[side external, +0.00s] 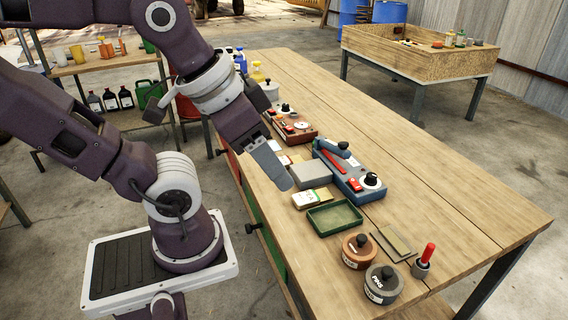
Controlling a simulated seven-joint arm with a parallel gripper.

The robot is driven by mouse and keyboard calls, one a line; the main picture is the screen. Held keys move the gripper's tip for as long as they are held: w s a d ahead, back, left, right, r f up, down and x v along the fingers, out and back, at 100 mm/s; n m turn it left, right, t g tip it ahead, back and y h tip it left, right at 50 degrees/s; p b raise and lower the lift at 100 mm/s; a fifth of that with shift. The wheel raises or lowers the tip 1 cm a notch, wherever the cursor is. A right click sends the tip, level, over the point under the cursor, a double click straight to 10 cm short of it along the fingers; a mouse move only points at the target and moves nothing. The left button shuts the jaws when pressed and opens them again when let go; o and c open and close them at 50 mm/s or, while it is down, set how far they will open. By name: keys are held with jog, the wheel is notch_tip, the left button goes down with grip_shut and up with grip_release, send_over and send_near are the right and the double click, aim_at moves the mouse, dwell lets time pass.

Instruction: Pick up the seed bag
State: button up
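A small cream and white packet (312,199) with green marks lies on the wooden table (450,205), just behind the green tray. It looks most like the seed bag, but its print is too small to read. My gripper (286,184) points down over the table's left edge, a little left of and above the packet. No contact with the packet shows. A broad grey finger faces the camera and hides the other one, so the opening between them cannot be seen.
The empty green tray (335,218), a copper-coloured canister (357,252) and a grey canister (383,285) stand in front. A red-handled tool (425,262) stands at right. The table's right side is clear.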

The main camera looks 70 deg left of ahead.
jog(key=shift+o, duration=1.3)
jog(key=w+a+g, duration=0.2)
jog(key=w+a, duration=0.4)
jog(key=w, duration=0.3)
jog(key=g, duration=0.3)
send_over(287, 162)
jog(key=s, duration=0.2)
jog(key=f, duration=1.2)
jog(key=a+f, duration=0.1)
jog(key=f, duration=0.6)
jog(key=shift+w, duration=0.1)
jog(key=shift+g, duration=0.3)
jog(key=f, duration=0.8)
jog(key=shift+s+a+f, duration=0.25)
jog(key=shift+s+a, duration=0.05)
jog(key=shift+a, duration=0.1)
jog(key=c, duration=1.4)
